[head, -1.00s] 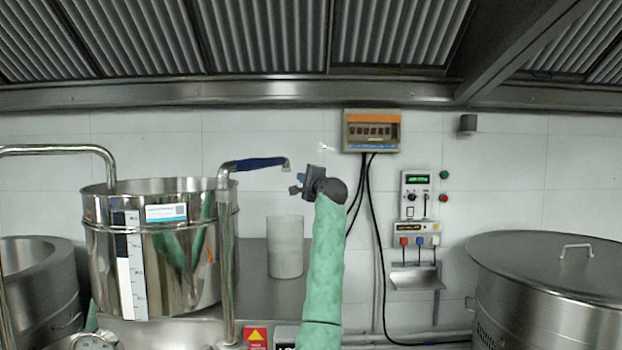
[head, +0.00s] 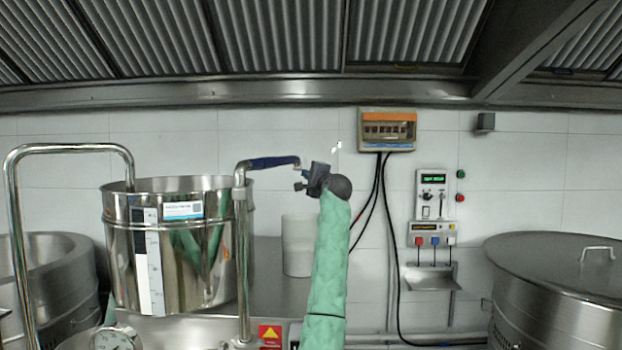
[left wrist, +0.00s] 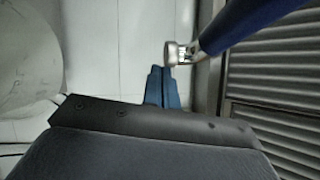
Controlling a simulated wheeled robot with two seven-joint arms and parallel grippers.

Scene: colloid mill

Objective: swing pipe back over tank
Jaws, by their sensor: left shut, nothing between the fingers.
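The swing pipe (head: 271,162) is a steel pipe with a dark blue sleeve on its horizontal arm. The arm points right, away from the shiny steel tank (head: 178,262), and ends in a short down-turned outlet. My left gripper (head: 302,181) is just beside and below that outlet. In the left wrist view, the shut blue fingers (left wrist: 162,86) hold nothing. The pipe's metal end (left wrist: 177,54) and blue sleeve (left wrist: 250,20) lie just beyond and right of the fingertips. I cannot tell whether they touch. My right gripper is not in view.
A white cylindrical container (head: 298,246) stands on the steel counter below the pipe's end. A curved steel pipe (head: 70,148) enters the tank from the left. A breaker box (head: 387,130) and control panel (head: 432,194) are on the wall. A lidded vessel (head: 555,270) stands at right.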

